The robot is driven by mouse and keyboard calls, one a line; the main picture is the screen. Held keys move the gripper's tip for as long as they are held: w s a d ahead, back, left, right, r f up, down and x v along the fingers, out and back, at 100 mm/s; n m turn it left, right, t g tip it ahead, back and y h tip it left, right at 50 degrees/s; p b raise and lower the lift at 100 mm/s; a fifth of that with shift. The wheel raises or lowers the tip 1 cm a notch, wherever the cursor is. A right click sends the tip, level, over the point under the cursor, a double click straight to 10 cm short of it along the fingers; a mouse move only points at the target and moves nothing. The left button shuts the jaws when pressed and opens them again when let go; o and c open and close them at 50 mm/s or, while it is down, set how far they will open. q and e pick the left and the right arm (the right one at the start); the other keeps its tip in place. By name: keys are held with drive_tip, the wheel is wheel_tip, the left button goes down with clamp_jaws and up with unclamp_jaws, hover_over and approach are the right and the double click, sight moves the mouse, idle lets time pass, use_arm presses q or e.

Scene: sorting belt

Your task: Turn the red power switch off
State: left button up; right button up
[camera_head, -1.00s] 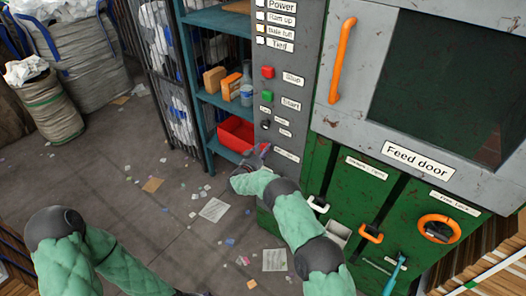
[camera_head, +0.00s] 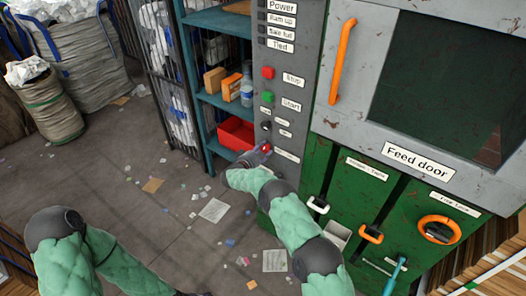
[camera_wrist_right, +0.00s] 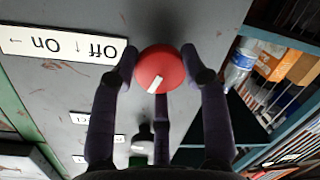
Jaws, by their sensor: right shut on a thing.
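The red power switch (camera_wrist_right: 160,68) is a round red knob with a white mark on the grey control panel. In the right wrist view it sits between the fingers of my right gripper (camera_wrist_right: 162,80), which are shut on it. The white mark points down and slightly left in that view. An "Off / On" label (camera_wrist_right: 60,46) with arrows is beside the knob, upside down there. In the head view my right gripper (camera_head: 262,151) is at the panel's lower part, with a bit of the red knob showing. My left arm enters at lower left; its gripper is out of view.
Red stop (camera_head: 268,72) and green start (camera_head: 267,96) buttons and a small black knob (camera_head: 266,126) are above the switch. The indicator lamps (camera_head: 262,17) at the top are dark. A shelf with a red bin (camera_head: 236,133) stands left of the panel. The feed door (camera_head: 455,85) is at right.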

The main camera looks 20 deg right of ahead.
drive_tip(key=shift+f+n+g+h, duration=0.15)
drive_tip(key=shift+n+g+h, duration=0.15)
drive_tip(key=shift+n, duration=1.4)
drive_tip(key=o, duration=1.1)
drive_tip(key=shift+o, duration=0.2)
drive_tip(key=v, duration=1.2)
